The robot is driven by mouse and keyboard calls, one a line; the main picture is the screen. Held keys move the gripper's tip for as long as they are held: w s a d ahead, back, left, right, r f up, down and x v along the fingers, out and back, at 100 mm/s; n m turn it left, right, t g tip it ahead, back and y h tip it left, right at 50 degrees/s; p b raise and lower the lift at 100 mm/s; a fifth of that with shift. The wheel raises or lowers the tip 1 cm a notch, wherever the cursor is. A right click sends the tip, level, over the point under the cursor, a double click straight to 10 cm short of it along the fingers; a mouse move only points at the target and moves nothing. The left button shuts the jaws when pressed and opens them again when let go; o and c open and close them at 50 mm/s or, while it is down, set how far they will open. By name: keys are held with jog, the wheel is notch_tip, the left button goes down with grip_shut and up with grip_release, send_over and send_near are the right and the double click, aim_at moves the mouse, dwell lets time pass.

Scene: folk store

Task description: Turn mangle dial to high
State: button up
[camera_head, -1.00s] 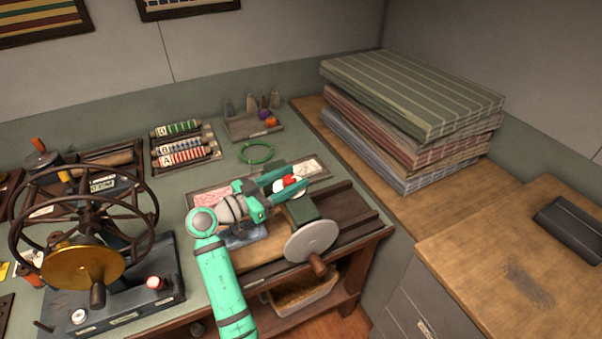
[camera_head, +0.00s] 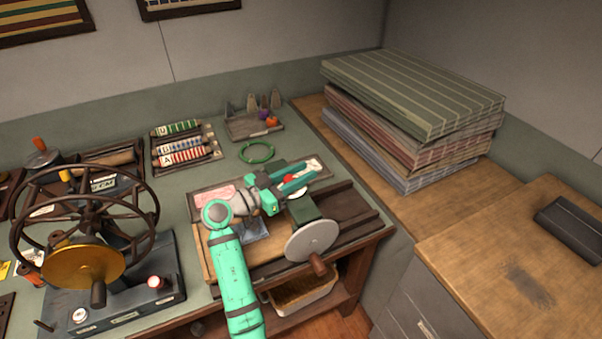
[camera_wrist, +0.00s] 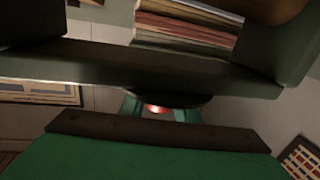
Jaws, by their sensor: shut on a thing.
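The mangle is a machine with a green housing (camera_head: 304,207) and a grey round wheel (camera_head: 312,240) with a brown handle, at the front right of the bench. A red and white dial (camera_head: 291,179) shows at its top, partly hidden by my fingers. My gripper (camera_head: 308,171) has its two teal fingers on either side of the dial and is shut on it. In the wrist view, a red part of the dial (camera_wrist: 156,108) shows between the fingertips, below a dark round shape. The dial's marks and setting cannot be read.
A spoked wheel machine (camera_head: 85,225) with a brass disc stands at the left. Spool trays (camera_head: 185,150), a green ring (camera_head: 257,152) and a small tray (camera_head: 252,126) lie behind. Folded striped cloths (camera_head: 415,100) are stacked on the right-hand wooden counter.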

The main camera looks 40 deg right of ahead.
aim_at(304, 189)
jog(key=shift+g, duration=0.3)
jog(key=m+g, duration=0.2)
jog(key=s+m+g+y, duration=0.1)
jog(key=g, duration=0.2)
jog(key=m+g+y, duration=0.1)
jog(key=m+g, duration=0.1)
jog(key=shift+s+a+m+g, duration=0.2)
jog(key=shift+s+m+g, duration=0.1)
jog(key=shift+s+g, duration=0.1)
jog(key=m+g+y, duration=0.2)
jog(key=g, duration=0.1)
jog(key=shift+s+a+y, duration=0.2)
jog(key=shift+a+y, duration=0.15)
jog(key=shift+y, duration=0.05)
jog(key=shift+s+a+m+g+y, duration=0.1)
jog(key=shift+s+m+g+y, duration=0.1)
jog(key=shift+m+g+y, duration=0.35)
jog(key=shift+s+a+m+g+y, duration=0.1)
jog(key=shift+s+m+g+y, duration=0.1)
jog(key=shift+m+g+y, duration=0.35)
jog(key=shift+s+f+m+g+y, duration=0.1)
jog(key=shift+f+m+g+y, duration=0.05)
jog(key=shift+m+g+y, duration=0.3)
jog(key=o, duration=1)
jog(key=shift+o, duration=0.2)
